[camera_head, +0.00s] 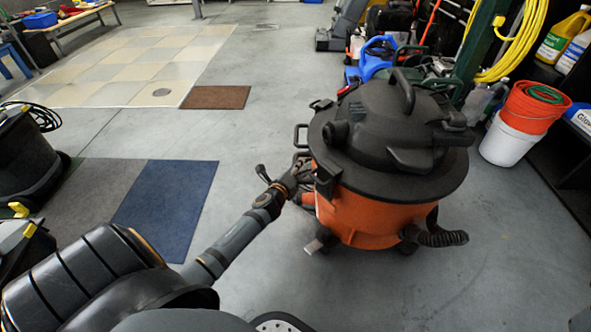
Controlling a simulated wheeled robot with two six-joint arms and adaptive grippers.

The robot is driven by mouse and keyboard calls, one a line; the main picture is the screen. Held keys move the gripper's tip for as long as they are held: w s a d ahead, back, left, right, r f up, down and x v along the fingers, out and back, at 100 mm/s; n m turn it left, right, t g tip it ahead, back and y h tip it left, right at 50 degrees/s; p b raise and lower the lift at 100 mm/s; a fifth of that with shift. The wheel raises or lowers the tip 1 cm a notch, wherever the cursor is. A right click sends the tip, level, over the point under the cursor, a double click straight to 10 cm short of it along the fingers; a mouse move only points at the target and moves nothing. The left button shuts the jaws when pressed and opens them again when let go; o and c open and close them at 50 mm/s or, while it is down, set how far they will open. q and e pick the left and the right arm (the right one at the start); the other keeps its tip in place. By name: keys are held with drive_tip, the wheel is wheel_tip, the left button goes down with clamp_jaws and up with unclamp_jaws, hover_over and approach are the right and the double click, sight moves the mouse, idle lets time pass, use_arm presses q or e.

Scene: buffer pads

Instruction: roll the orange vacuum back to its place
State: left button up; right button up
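The orange vacuum (365,215) stands upright on the grey floor right of the picture's middle. It has an orange drum, a wide black lid with a top handle, a black hose at its lower right and small wheels. My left gripper (295,176) is at the left side of the drum, just below the black side handle (301,136). Its dark fingers blend with the dark parts there, so I cannot tell whether they are closed on anything. My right gripper is not in view.
Behind the vacuum are a blue machine (374,55) and other equipment. An orange bucket stacked in a white one (511,147) stands at the right by the shelves. A blue mat (166,208) and a brown mat (216,97) lie left. The floor right of the vacuum is clear.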

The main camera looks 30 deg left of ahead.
use_arm(q)
drive_tip(key=shift+w+f, duration=0.1)
drive_tip(key=shift+w, duration=0.3)
clamp_jaws()
